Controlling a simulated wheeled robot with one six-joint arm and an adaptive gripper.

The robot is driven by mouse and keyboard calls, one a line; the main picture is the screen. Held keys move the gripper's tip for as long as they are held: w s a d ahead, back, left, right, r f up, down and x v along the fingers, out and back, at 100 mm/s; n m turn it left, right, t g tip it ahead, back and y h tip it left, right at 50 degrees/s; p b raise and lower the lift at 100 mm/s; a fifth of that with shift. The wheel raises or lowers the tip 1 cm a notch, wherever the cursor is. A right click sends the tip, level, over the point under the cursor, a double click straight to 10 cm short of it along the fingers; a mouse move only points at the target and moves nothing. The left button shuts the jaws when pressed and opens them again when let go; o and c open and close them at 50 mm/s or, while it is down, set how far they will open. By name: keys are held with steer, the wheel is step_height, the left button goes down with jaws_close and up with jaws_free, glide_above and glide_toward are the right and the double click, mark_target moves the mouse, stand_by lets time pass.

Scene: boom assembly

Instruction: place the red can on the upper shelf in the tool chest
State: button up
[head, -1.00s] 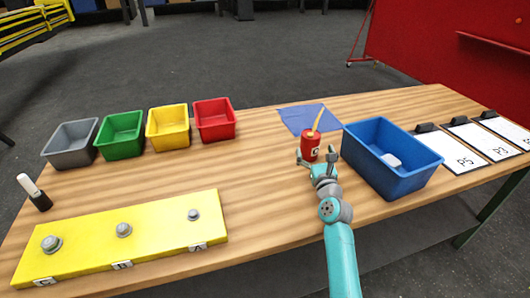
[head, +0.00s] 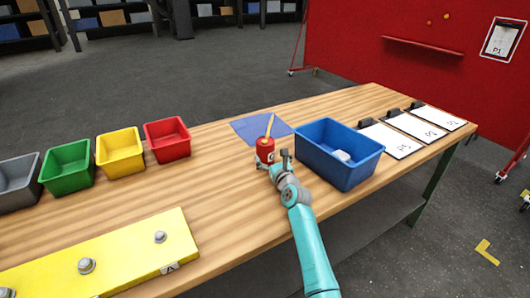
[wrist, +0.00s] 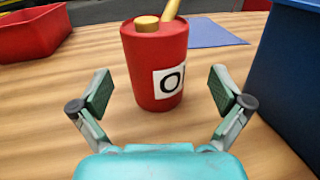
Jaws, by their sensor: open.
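The red can (head: 265,150) stands upright on the wooden table, with a yellow spout and a white label. In the wrist view the red can (wrist: 153,55) is centred just ahead of my gripper. My gripper (head: 274,161) is low over the table on the near side of the can. Its two fingers are open, one to each side of the can in the wrist view (wrist: 160,88), with a gap on both sides. I cannot make out a tool chest or its upper shelf in these views.
A blue bin (head: 338,168) holding a pale item stands close to the right of my gripper. A blue mat (head: 250,130) lies behind the can. A red bin (head: 167,152), other coloured bins and a yellow bolt block (head: 125,248) are left. White boards (head: 389,142) lie right.

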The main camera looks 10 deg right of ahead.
mark_target(268, 140)
steer(key=shift+w+a, duration=0.25)
steer(key=shift+w, duration=0.85)
steer(key=shift+w+a, duration=0.25)
steer(key=shift+w, duration=0.85)
steer(key=shift+r, duration=0.1)
steer(key=c, duration=1.5)
